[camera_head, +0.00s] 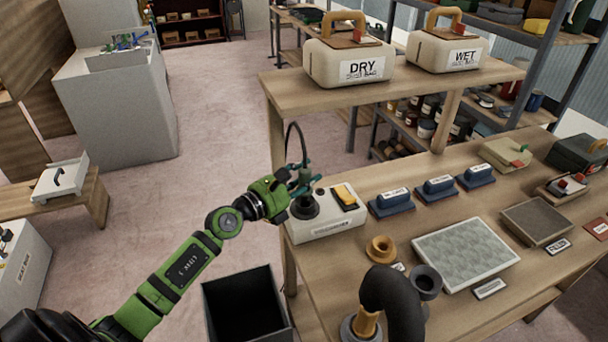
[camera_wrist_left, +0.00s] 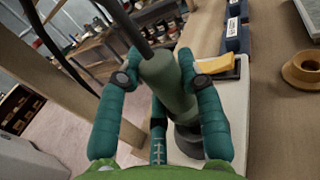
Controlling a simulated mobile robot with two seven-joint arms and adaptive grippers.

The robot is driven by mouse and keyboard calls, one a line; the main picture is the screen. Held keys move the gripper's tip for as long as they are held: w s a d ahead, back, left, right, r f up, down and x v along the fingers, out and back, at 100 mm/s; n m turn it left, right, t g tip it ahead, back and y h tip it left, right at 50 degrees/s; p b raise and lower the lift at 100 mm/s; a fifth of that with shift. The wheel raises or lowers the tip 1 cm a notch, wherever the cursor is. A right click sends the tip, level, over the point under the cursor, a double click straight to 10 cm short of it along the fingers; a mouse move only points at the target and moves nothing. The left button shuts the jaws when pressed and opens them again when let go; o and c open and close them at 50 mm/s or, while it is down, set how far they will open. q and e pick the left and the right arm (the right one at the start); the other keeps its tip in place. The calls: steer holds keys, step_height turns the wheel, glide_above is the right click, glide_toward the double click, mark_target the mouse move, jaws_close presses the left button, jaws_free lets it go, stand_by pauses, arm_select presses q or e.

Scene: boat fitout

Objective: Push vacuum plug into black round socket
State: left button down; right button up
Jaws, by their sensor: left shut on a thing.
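My left gripper (camera_head: 300,184) is shut on the vacuum plug, just above the white unit (camera_head: 322,228) on the bench's near left corner. In the left wrist view the plug (camera_wrist_left: 168,88) is a grey-green cylinder between teal fingers, with a dark cord rising from its upper end. The black round socket (camera_head: 304,208) is on the white unit, below the gripper; it also shows past the plug's lower end in the left wrist view (camera_wrist_left: 189,140). The fingers and plug partly cover it. I cannot tell whether plug and socket touch. My right gripper is not in view.
A yellow switch (camera_head: 345,193) sits beside the socket. A raised shelf (camera_head: 300,90) with DRY and WET cases stands behind. A brass ring (camera_head: 380,248) and a black elbow pipe (camera_head: 392,300) are nearer. An open dark bin (camera_head: 245,305) stands below the bench's left side.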

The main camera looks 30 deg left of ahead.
arm_select(q)
steer(key=shift+f+b, duration=1.25)
steer(key=shift+f, duration=0.2)
steer(key=shift+f, duration=0.1)
steer(key=shift+d+f, duration=0.1)
steer(key=shift+f, duration=0.1)
steer(key=shift+s, duration=0.1)
steer(key=shift+f, duration=0.25)
steer(key=c, duration=0.7)
jaws_free()
steer(key=shift+s, duration=0.1)
